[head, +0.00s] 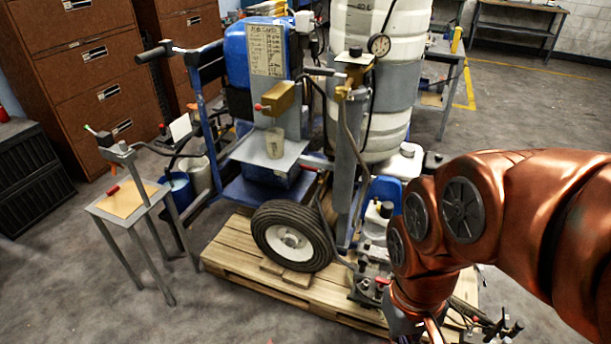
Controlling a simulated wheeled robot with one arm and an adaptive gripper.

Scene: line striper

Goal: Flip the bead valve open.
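The line striper (285,200) stands on a wooden pallet (240,258), with a blue tank, a grey column and a black wheel. No part is clearly marked as the bead valve. A brass-coloured block (281,97) with a red-tipped lever (262,107) sits at the front of the blue tank. Small fittings with a red part (381,282) sit low at the right of the wheel, beside my arm. My copper-coloured arm comes in from the right and bends down to the bottom edge. My gripper is out of the picture below, so its fingers do not show.
A small side table (128,199) with a red-handled tool stands at the left. Brown drawer cabinets (95,70) line the back left. The floor at front left is clear.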

